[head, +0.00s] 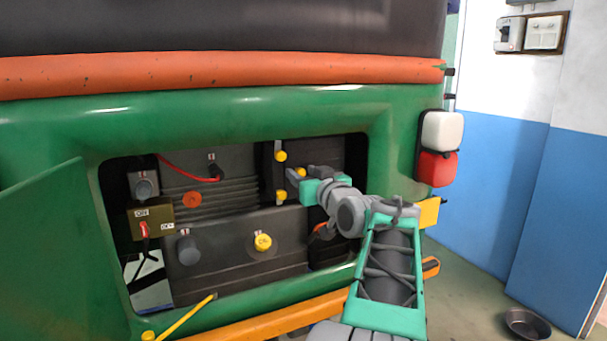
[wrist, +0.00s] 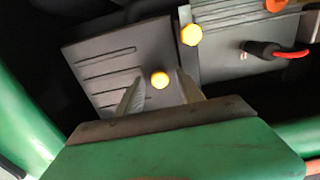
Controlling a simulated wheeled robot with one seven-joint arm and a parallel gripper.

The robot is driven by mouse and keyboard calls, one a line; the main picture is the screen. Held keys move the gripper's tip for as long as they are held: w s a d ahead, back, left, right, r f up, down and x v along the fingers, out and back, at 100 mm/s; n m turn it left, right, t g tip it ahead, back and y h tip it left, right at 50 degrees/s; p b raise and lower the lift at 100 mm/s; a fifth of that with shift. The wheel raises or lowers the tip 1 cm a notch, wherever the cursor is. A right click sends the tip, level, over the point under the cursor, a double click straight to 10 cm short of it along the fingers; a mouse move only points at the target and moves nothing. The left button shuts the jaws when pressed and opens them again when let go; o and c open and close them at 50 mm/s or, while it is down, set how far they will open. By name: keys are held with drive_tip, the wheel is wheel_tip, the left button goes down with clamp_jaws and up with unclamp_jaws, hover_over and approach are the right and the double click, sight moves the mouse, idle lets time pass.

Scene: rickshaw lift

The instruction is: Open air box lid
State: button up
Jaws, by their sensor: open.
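The air box lid looks to be the dark grey slotted panel (wrist: 108,65) in the wrist view. In the head view its dark face (head: 328,153) shows at the right of the engine bay, partly behind my gripper. Another yellow knob (wrist: 191,35) is on the strip beside the lid; yellow knobs (head: 281,156) also line this strip in the head view.
The green body panel (head: 250,115) frames the bay opening around my arm. A tank with a yellow cap (head: 263,242) lies below. An open green flap (head: 55,260) stands at the far left.

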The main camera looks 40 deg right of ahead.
drive_tip(key=shift+c, duration=0.3)
clamp_jaws()
idle(1.0)
